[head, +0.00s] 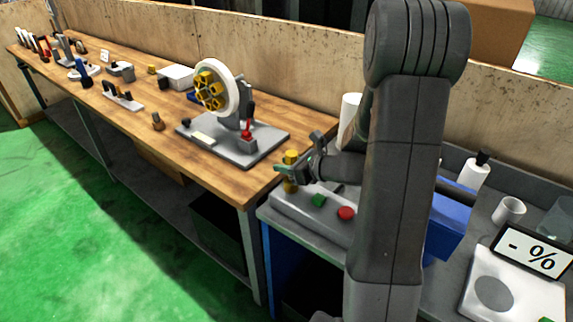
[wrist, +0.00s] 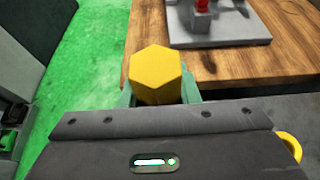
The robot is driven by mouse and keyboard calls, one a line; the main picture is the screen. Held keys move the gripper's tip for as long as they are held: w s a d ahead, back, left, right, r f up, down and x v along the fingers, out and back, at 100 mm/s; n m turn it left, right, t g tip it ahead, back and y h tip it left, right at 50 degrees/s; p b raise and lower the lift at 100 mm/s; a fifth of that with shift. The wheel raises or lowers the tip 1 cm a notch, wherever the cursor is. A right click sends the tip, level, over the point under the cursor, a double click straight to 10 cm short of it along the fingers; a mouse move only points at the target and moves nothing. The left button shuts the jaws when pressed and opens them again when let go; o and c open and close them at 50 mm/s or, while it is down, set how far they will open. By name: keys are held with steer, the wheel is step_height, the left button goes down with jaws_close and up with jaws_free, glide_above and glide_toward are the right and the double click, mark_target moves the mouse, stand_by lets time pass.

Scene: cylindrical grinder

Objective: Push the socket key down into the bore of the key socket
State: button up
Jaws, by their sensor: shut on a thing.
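My gripper (head: 288,172) is shut on a yellow hexagonal piece, which I take to be the socket key (head: 291,156). The key stands about upright, with yellow showing above and below the fingers. In the wrist view its flat hexagonal top (wrist: 155,68) faces the camera between the greenish fingers (wrist: 158,98). Its lower end is over the left end of a grey control box with a green button (head: 318,201) and a red button (head: 346,213). I cannot make out the key socket or its bore, nor tell whether the key's lower end is in it.
A wooden bench (head: 262,179) adjoins on the left, with a grey-based fixture carrying a white wheel (head: 224,88). Right of my arm are a blue bin (head: 452,215), a white bottle (head: 474,172), a grey cup (head: 509,210) and a scale with a "- %" display (head: 531,252).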

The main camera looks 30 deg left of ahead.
mark_target(286, 177)
steer(key=shift+f+b, duration=1.45)
steer(key=shift+f, duration=0.2)
steer(key=o, duration=1.1)
steer(key=v, duration=0.7)
steer(key=shift+d+r, duration=0.1)
steer(key=shift+d, duration=0.15)
